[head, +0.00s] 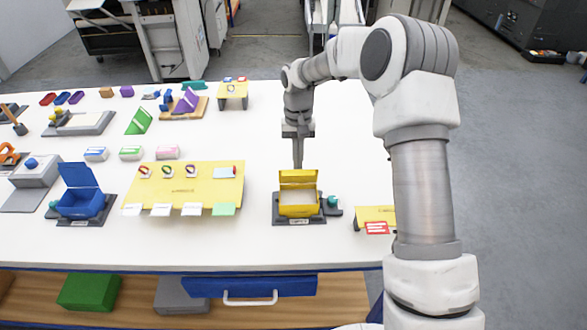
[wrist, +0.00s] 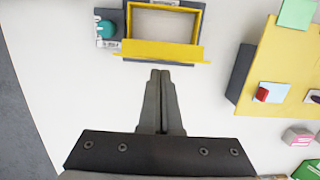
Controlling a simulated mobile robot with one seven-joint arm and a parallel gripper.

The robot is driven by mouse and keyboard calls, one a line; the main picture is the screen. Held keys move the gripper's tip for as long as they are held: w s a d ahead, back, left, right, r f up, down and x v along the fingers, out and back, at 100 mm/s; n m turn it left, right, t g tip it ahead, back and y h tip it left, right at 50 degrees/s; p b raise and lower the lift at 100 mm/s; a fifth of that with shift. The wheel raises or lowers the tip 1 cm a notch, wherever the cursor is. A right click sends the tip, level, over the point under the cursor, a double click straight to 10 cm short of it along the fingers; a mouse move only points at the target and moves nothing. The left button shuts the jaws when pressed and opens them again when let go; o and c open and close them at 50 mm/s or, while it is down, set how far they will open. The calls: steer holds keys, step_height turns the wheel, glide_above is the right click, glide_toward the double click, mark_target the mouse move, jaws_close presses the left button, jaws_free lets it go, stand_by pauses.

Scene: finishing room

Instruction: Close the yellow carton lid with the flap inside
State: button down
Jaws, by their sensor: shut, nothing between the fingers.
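The yellow carton (head: 298,210) stands open in a dark holder (head: 281,222) on the white table. Its lid (head: 298,179) stands up at the far side. In the wrist view the open carton (wrist: 127,22) shows its pale inside, and the lid (wrist: 160,51) is a narrow strip along its near edge. I cannot clearly make out the flap apart from the lid. My gripper (head: 298,165) points down behind the lid. Its fingers are shut and empty, and in the wrist view the fingertips (wrist: 160,74) are just short of the lid, apparently apart from it.
A teal knob (head: 332,201) sits at the holder's right side. A blue open carton (head: 80,203) stands far left. A yellow board (head: 185,195) with cards lies left of the holder, and a small yellow stand (head: 372,213) lies right.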

mark_target(299, 172)
steer(key=shift+s, duration=0.1)
stand_by(0.3)
steer(key=shift+s+f+b, duration=0.3)
steer(key=shift+s+b, duration=0.15)
steer(key=shift+s, duration=0.45)
steer(key=shift+s, duration=0.1)
steer(key=shift+s+f+b, duration=0.35)
steer(key=shift+s+b, duration=0.05)
steer(key=shift+s, duration=0.15)
steer(key=shift+s+f, duration=0.1)
steer(key=shift+f, duration=0.05)
steer(key=shift+s+f+b, duration=0.4)
steer(key=shift+s+b, duration=0.05)
stand_by(0.6)
